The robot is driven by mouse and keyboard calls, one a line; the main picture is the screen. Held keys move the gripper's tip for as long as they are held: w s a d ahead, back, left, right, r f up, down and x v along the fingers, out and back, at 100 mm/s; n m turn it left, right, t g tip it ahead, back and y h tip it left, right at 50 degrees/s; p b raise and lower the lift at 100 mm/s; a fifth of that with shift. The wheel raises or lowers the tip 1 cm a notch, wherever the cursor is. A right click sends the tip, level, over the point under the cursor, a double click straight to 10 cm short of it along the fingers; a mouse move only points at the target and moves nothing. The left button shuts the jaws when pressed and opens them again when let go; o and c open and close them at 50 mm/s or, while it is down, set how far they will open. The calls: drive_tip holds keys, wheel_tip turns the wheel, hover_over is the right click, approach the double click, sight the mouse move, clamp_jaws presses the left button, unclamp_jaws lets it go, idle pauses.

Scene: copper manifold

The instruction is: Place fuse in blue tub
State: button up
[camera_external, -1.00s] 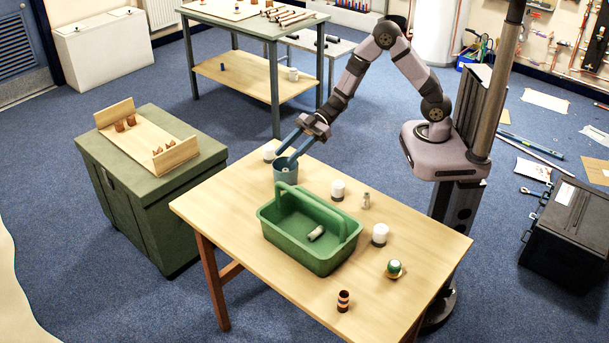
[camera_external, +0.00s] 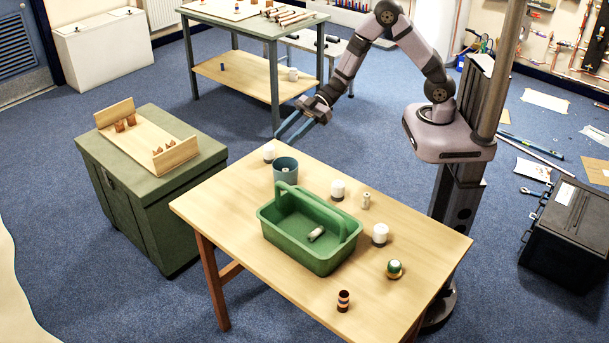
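The blue tub (camera_external: 286,173) stands on the wooden table near its far left corner. A small pale piece (camera_external: 285,169) shows inside its mouth; it may be a fuse, but it is too small to be sure. My gripper (camera_external: 283,138) is above and behind the tub, clear of it. Its two long blue fingers are apart with nothing visible between them. A pale cylinder (camera_external: 316,234) lies in the green carrier (camera_external: 328,262), and a small grey-white cylinder (camera_external: 366,201) stands on the table to the right.
White-topped round pieces (camera_external: 338,190) (camera_external: 380,234) (camera_external: 269,153) stand around the carrier and tub. A green and white piece (camera_external: 394,269) and a copper striped cylinder (camera_external: 343,301) are at the near right. The carrier's handle rises above its rim. The table's left side is clear.

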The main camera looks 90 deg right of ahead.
drive_tip(key=shift+d, duration=0.1)
drive_tip(key=s+d+f+m+g+h, duration=0.25)
drive_tip(key=s+d+m+h, duration=0.3)
drive_tip(key=d+h, duration=0.35)
drive_tip(key=s+a+m+g, duration=0.1)
drive_tip(key=s+g, duration=0.3)
drive_tip(key=s, duration=0.7)
drive_tip(key=s+a+m+g, duration=0.1)
drive_tip(key=s+a+g, duration=0.3)
drive_tip(key=s, duration=0.7)
drive_tip(key=shift+s+a+r+y, duration=0.15)
drive_tip(key=shift+s+a+y, duration=0.05)
drive_tip(key=shift+y, duration=0.1)
